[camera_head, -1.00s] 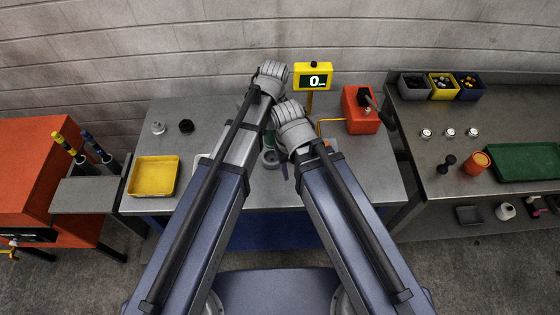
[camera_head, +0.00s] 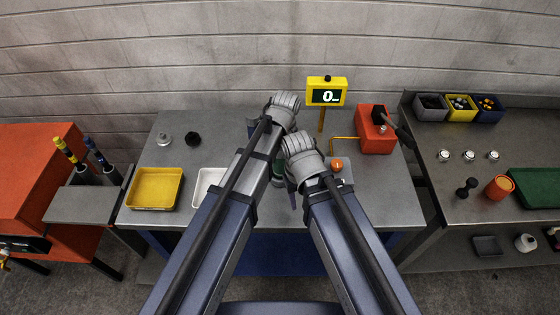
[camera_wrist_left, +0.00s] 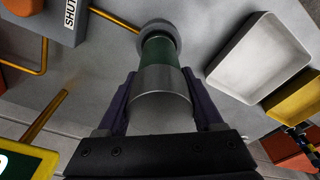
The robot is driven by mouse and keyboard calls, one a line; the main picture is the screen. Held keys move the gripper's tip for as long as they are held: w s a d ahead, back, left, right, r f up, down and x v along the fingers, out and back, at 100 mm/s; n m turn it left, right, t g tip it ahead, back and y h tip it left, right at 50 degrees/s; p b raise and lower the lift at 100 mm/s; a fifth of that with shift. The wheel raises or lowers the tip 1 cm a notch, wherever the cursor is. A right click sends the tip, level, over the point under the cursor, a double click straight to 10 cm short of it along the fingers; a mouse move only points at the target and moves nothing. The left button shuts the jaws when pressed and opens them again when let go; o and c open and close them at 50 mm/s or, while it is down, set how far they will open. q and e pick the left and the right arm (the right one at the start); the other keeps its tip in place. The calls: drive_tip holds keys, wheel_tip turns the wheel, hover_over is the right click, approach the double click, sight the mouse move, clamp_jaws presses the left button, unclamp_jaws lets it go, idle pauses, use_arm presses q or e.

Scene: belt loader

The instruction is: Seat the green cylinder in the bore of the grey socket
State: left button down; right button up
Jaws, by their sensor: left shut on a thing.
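The green cylinder (camera_wrist_left: 160,60) has a wide metallic band at its near end. My left gripper (camera_wrist_left: 160,78) is shut on it, with a purple finger on each side. The grey socket (camera_wrist_left: 157,32) is a round ring at the cylinder's far end. In the wrist view the cylinder's end overlaps the socket; I cannot tell whether it is inside the bore or just above it. In the head view a bit of the green cylinder (camera_head: 278,166) shows between my arms, which hide most of the socket. My right gripper (camera_head: 293,192) is close beside, its fingers mostly hidden.
A white tray (camera_wrist_left: 260,58) and a yellow tray (camera_head: 155,188) lie left on the table. A red box (camera_head: 375,137) with a lever, a yellow display (camera_head: 327,93) reading 0 and an orange button (camera_head: 337,164) stand right. Two small round parts lie back left.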

use_arm(q)
drive_tip(key=shift+f+b, duration=0.95)
drive_tip(key=shift+f, duration=0.4)
use_arm(e)
drive_tip(key=shift+f, duration=1.35)
use_arm(q)
drive_tip(key=shift+f, duration=0.1)
use_arm(e)
drive_tip(key=shift+f, duration=0.1)
use_arm(q)
drive_tip(key=shift+f, duration=0.15)
drive_tip(key=shift+c, duration=0.2)
unclamp_jaws()
drive_tip(key=shift+r, duration=0.2)
